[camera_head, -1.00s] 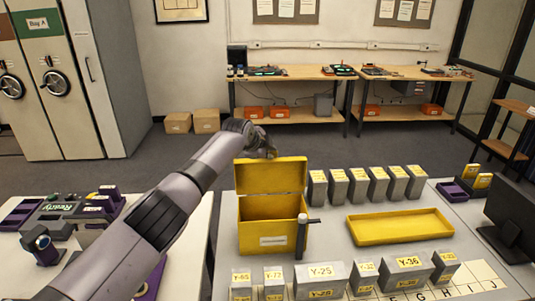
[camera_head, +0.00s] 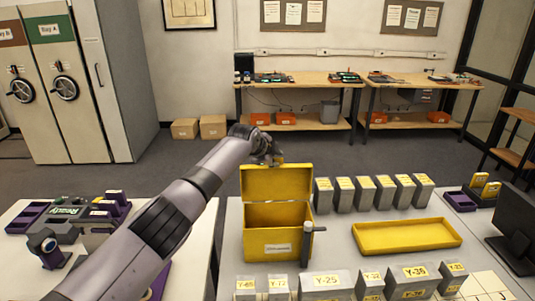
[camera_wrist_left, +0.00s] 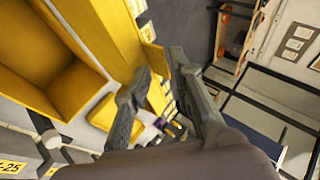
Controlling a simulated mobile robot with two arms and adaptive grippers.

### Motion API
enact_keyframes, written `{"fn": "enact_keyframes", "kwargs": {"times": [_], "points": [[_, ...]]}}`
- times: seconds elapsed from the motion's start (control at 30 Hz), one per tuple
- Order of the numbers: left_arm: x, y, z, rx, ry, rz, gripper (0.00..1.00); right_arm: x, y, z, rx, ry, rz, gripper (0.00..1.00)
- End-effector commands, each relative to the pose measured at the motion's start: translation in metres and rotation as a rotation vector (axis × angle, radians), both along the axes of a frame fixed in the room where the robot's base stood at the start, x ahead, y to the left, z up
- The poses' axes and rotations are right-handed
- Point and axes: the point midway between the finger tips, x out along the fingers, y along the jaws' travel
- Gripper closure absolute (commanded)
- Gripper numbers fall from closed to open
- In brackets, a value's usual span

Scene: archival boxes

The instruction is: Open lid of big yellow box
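The big yellow box (camera_head: 280,244) stands on the right-hand table with a label on its front and its inside showing. Its lid (camera_head: 277,183) stands upright at the back of the opening. My left gripper (camera_head: 270,155) is just above and behind the lid's top edge, by a small yellow tab. In the left wrist view the box (camera_wrist_left: 45,55) fills the left side, and my left gripper's two fingers (camera_wrist_left: 165,90) are apart, with yellow surfaces showing between and beyond them. I cannot tell whether a finger touches the lid. My right gripper is not in view.
A dark upright piece (camera_head: 307,243) is at the box's front right corner. A monitor (camera_head: 517,230) is at the far right. Floor is free behind the table.

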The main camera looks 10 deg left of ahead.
Motion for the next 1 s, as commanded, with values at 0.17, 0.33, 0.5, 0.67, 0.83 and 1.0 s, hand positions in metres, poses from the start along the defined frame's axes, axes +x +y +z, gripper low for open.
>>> {"fn": "enact_keyframes", "kwargs": {"times": [0.17,0.33,0.5,0.67,0.83,1.0], "points": [[-0.009,0.004,0.007,0.001,-0.001,-0.001,0.77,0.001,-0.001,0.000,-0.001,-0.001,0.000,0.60],[-0.021,0.006,0.018,0.002,-0.003,-0.001,0.77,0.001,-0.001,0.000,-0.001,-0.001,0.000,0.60],[-0.036,0.010,0.032,0.003,-0.005,0.000,0.77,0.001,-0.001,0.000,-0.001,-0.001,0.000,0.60],[-0.053,0.014,0.047,0.004,-0.005,-0.001,0.77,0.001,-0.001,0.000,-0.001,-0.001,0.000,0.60],[-0.071,0.018,0.063,0.003,-0.005,0.000,0.77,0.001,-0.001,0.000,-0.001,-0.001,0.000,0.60],[-0.082,0.021,0.074,0.002,-0.006,0.000,0.77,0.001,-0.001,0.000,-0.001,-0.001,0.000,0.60]]}}
